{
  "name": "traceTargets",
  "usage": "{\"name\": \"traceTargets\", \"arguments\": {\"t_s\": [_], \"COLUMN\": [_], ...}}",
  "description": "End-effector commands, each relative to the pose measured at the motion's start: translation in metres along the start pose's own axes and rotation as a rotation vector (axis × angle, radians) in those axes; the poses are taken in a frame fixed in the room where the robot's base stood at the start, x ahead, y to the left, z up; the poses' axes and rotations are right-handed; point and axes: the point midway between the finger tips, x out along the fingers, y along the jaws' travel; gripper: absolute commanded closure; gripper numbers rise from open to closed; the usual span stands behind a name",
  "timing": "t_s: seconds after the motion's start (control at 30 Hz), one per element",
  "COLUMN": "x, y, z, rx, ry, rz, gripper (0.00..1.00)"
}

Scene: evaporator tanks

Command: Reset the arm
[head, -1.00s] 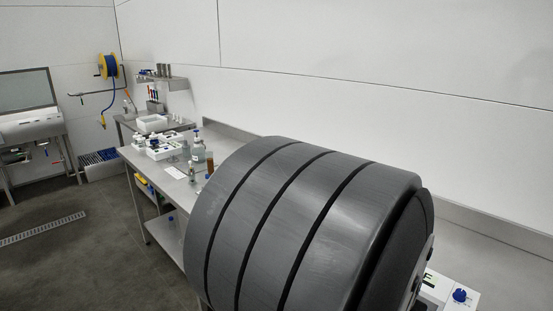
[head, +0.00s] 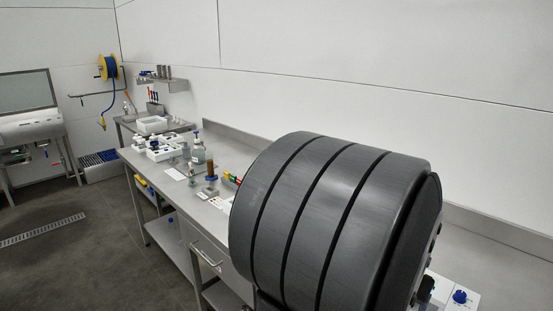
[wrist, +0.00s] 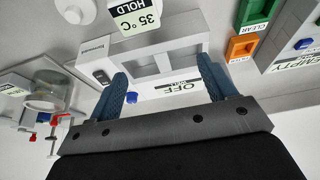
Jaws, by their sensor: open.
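My gripper (wrist: 165,78) shows in the wrist view with its two blue fingers spread apart and nothing between them. A white device (wrist: 165,62) with a rocker switch (wrist: 101,76) and an "OFF" label (wrist: 178,87) is in the picture beyond the fingers. I cannot tell how far it is from the fingertips. A small blue part (wrist: 131,98) shows beside the left finger. In the head view my own large grey arm link fills the lower middle and hides much of the bench; my gripper is not visible there.
The steel bench (head: 235,145) runs along the wall with bottles (head: 198,152) and white equipment (head: 160,150). A blue knob (head: 460,297) shows at lower right. In the wrist view are a "35 °C HOLD" label (wrist: 135,14), green (wrist: 258,12) and orange (wrist: 242,46) blocks, and a glass vessel (wrist: 52,88).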

Motion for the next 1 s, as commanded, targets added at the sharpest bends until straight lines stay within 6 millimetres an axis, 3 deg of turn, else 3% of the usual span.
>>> {"name": "traceTargets", "arguments": {"t_s": [0.23,1.0], "x": [0.003,0.004], "y": [-0.006,-0.007], "z": [-0.017,-0.018], "rx": [-0.002,-0.001], "ry": [0.001,0.0], "rz": [-0.001,-0.001], "gripper": [0.23,0.23]}}
